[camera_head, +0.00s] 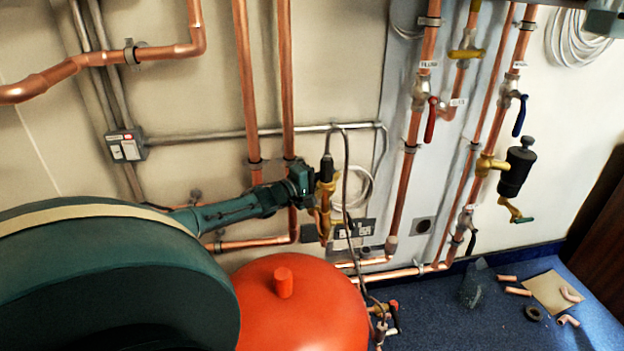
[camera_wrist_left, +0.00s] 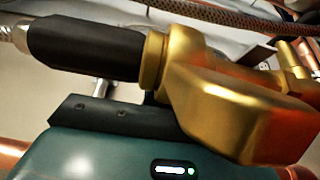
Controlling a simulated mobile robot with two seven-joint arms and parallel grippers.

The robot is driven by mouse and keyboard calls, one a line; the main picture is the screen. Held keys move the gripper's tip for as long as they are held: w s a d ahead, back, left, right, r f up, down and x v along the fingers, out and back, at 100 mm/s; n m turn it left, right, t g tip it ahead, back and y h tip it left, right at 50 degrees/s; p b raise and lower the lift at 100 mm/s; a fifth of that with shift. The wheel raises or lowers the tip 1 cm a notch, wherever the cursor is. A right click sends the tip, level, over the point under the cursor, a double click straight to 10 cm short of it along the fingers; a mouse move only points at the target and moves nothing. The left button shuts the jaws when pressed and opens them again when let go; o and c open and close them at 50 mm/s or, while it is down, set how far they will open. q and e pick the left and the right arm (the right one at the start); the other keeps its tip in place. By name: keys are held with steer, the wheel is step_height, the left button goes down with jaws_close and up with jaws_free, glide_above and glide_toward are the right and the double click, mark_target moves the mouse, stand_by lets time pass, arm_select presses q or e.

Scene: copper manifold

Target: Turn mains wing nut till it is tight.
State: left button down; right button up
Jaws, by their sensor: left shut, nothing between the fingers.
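A brass fitting (camera_head: 327,188) with a black sleeve on top stands in front of the wall, left of the picture's middle pipes. In the left wrist view the brass fitting (camera_wrist_left: 235,95) is large and close, with a broad flat-sided body and the black sleeve (camera_wrist_left: 85,48) at its left. I cannot tell which part of it is the mains wing nut. My left gripper (camera_head: 310,181) is shut and empty, right beside the fitting; I cannot tell whether it touches. Its dark edge (camera_wrist_left: 115,116) shows below the fitting in the wrist view.
A red tank (camera_head: 320,310) stands below my left arm. Copper pipes (camera_head: 286,90) run close behind the gripper, and a dark hose (camera_head: 346,200) hangs just right of it. At the right are a red lever (camera_head: 430,120), a blue lever (camera_head: 520,115) and a black canister (camera_head: 517,170).

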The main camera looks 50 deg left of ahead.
arm_select(q)
steer(key=shift+s, duration=0.1)
steer(key=s+a+f, duration=0.2)
steer(key=s, duration=1)
steer(key=shift+n+y, duration=0.6)
steer(key=shift+y, duration=0.3)
steer(key=shift+w+d+r+b, duration=0.4)
steer(key=shift+w+b, duration=1.05)
steer(key=shift+w, duration=0.45)
steer(key=shift+w+d+r+b, duration=0.35)
steer(key=shift+w+b, duration=1.1)
steer(key=shift+w, duration=0.4)
steer(key=shift+w+d+r+b, duration=0.3)
steer(key=shift+w+r+b, duration=0.1)
steer(key=shift+w+b, duration=1.3)
arm_select(e)
steer(key=shift+a+r+t+y, duration=0.1)
steer(key=shift+a+t+y, duration=0.95)
steer(key=shift+y, duration=0.45)
arm_select(q)
steer(key=shift+w, duration=0.2)
